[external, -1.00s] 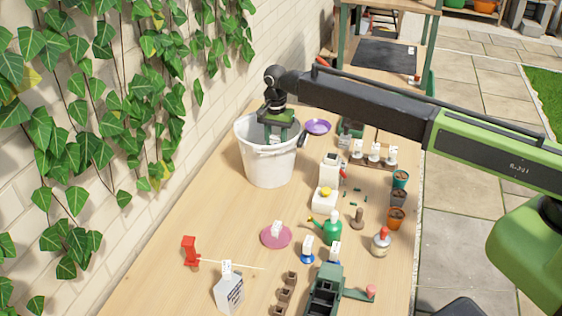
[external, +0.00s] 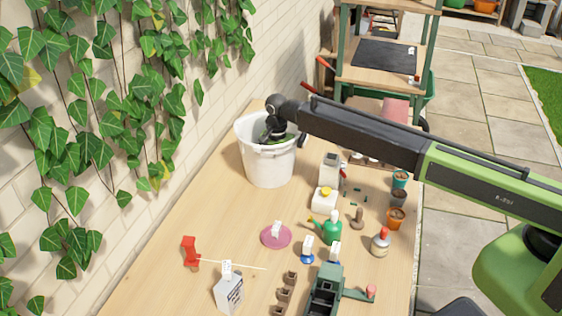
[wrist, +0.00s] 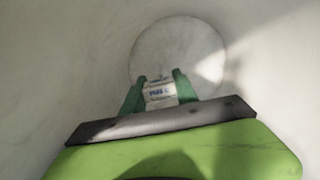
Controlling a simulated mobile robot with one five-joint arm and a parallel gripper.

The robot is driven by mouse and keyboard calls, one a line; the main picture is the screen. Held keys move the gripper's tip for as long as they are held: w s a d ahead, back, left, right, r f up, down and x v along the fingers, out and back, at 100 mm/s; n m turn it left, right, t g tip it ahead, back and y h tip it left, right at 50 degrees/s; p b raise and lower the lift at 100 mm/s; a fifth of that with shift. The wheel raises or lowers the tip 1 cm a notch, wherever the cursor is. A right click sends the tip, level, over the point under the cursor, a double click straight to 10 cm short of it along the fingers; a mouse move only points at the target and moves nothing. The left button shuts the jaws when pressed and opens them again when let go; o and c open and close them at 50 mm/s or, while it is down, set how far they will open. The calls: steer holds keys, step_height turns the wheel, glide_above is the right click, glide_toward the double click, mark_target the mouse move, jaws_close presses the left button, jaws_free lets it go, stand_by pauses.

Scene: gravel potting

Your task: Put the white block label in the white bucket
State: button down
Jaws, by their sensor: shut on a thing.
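The white bucket (external: 268,165) stands on the wooden table against the brick wall. My arm reaches over its rim, and my gripper is down inside the bucket, mostly hidden by its wall in the external view. In the wrist view my gripper (wrist: 160,88) has its green fingers shut on the white block label (wrist: 159,93), which shows small blue marks. The label is held above the round bucket floor (wrist: 185,45), with pale bucket walls all around. I cannot tell how far above the floor it is.
Ivy (external: 90,120) hangs on the wall at left. The table left of the pink dish is mostly clear.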

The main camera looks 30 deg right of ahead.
steer(key=shift+f, duration=0.45)
steer(key=c, duration=0.9)
jaws_free()
steer(key=shift+c, duration=0.2)
step_height(320, 180, up, 12)
steer(key=p, duration=1.2)
steer(key=shift+r, duration=0.2)
